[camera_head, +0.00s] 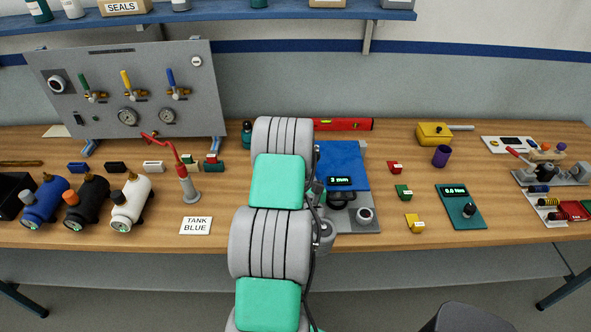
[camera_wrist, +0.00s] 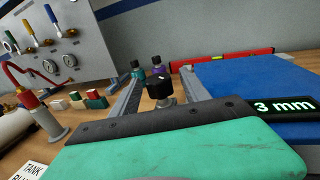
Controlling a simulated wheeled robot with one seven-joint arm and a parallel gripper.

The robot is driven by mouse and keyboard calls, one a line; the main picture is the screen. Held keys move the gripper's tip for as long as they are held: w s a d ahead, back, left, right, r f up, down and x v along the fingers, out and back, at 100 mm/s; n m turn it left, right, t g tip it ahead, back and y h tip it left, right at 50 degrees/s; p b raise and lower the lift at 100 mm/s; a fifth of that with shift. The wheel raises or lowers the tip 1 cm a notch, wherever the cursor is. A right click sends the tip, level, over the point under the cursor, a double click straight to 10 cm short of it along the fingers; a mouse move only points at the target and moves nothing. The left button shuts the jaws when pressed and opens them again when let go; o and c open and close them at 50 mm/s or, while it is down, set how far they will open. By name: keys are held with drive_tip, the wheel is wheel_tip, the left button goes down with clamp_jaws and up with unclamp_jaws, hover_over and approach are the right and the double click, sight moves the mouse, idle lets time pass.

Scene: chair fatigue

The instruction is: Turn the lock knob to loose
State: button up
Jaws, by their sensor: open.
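A dark knob (camera_wrist: 159,87) on a short metallic post stands between my gripper's fingers in the wrist view. It looks like the lock knob, but I can read no marking on it and cannot tell its setting. My gripper (camera_wrist: 161,71) is open, one finger on each side of the knob, with no clear contact visible. In the head view my arm hides this spot.
A red level (camera_head: 343,124) lies behind the fixture. Small red, green and yellow blocks (camera_head: 404,192) and a teal gauge box (camera_head: 460,207) lie to the right.

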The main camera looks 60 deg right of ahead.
drive_tip(key=b+v, duration=0.5)
drive_tip(key=v, duration=0.2)
drive_tip(key=shift+s+a+b, duration=0.25)
drive_tip(key=shift+b, duration=0.1)
